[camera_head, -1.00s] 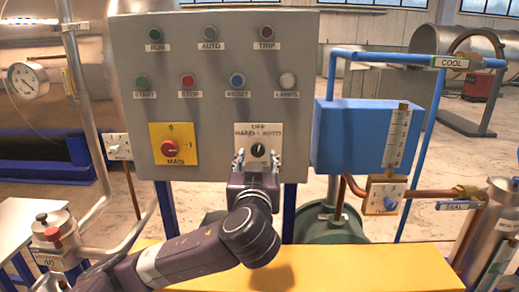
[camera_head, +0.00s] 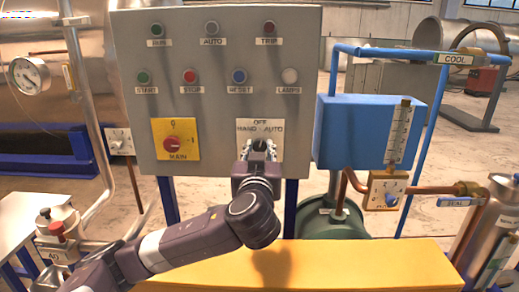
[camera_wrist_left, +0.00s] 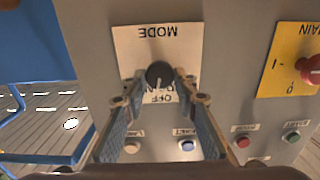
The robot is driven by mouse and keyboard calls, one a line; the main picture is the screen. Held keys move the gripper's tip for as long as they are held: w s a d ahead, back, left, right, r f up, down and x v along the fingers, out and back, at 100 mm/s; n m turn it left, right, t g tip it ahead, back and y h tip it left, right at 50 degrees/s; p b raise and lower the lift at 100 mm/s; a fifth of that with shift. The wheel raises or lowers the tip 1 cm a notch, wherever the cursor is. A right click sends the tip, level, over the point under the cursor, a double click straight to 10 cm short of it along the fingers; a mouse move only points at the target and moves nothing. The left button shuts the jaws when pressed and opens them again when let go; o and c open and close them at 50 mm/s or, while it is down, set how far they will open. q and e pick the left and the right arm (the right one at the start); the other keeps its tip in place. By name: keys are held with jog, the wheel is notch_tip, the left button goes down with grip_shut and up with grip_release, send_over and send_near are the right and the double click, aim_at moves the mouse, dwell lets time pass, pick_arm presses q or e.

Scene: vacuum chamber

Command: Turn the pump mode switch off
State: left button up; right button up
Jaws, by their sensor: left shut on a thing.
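The pump mode switch (camera_head: 260,146) is a round black knob on a white plate (camera_head: 272,125) marked OFF, HAND and AUTO, low on the grey panel. In the left wrist view, which is upside down, the knob (camera_wrist_left: 160,73) shows a pale pointer line directed roughly toward the OFF label. My left gripper (camera_head: 259,149) has come up to the panel from below and is shut on the knob, one finger on each side. Its fingers also show in the left wrist view (camera_wrist_left: 159,86). They partly cover the HAND and AUTO labels there. My right gripper is not seen.
The red MAIN switch (camera_head: 172,144) on its yellow plate is left of the mode switch. Lamps and buttons, including RESET (camera_head: 238,76), sit above. A blue box (camera_head: 350,130) with pipes stands to the right. A yellow surface (camera_head: 350,262) lies below.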

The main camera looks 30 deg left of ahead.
pick_arm(q)
jog(key=shift+d+f+n+b, duration=0.15)
jog(key=shift+n+b, duration=0.25)
jog(key=shift+b, duration=1.2)
jog(key=shift+n+b, duration=0.3)
jog(key=shift+n, duration=0.1)
jog(key=shift+r+n, duration=0.2)
jog(key=shift+n, duration=0.4)
jog(key=o, duration=1.1)
jog(key=shift+o, duration=0.2)
jog(key=v, duration=0.7)
jog(key=shift+s, duration=0.3)
